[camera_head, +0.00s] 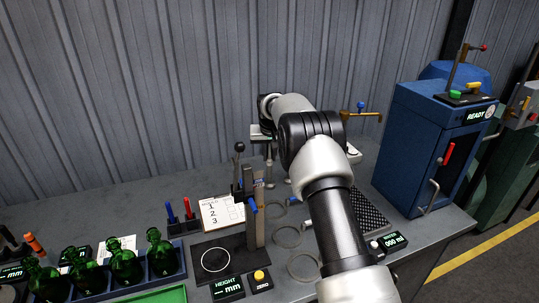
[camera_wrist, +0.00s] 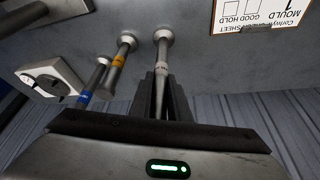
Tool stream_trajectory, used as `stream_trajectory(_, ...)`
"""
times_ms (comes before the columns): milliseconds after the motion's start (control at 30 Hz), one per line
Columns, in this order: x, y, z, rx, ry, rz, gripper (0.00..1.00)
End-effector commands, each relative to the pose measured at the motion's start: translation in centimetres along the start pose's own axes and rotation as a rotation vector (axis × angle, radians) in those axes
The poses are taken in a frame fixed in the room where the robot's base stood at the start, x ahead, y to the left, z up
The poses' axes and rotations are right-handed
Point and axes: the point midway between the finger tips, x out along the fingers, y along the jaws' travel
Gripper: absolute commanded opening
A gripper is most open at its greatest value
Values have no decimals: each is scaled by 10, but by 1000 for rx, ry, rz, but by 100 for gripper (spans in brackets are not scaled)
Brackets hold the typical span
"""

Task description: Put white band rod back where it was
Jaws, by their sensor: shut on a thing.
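In the wrist view, the white band rod (camera_wrist: 161,62) is a slim metal rod with a pale band and a round flared end. My gripper (camera_wrist: 163,88) is shut on it, with dark fingers on either side below the band. The flared end lies against the grey surface in the picture; I cannot tell whether it touches. The yellow band rod (camera_wrist: 118,61) and blue band rod (camera_wrist: 92,84) are beside it to the left, apart from my fingers. In the head view my arm hides most of the gripper area, and the held rod is not clear there.
A white mould sheet (camera_wrist: 262,14) lies near the rod at the upper right of the wrist view. In the head view, a height gauge (camera_head: 256,215), rings (camera_head: 287,237), green bottles (camera_head: 161,254) and a blue cabinet (camera_head: 420,150) crowd the bench around my arm.

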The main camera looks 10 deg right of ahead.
Motion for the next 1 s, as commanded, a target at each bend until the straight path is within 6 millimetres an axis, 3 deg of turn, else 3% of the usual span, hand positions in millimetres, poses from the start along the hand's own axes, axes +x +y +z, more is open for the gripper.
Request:
stream_trajectory(267,2,0,0,1,3,0,0)
stream_trajectory(300,2,0,0,1,1,0,21)
stream_trajectory(400,2,0,0,1,1,0,35)
stream_trajectory(767,-4,0,-2,1,2,0,35)
stream_trajectory(1000,-46,0,-2,1,6,-1,35)
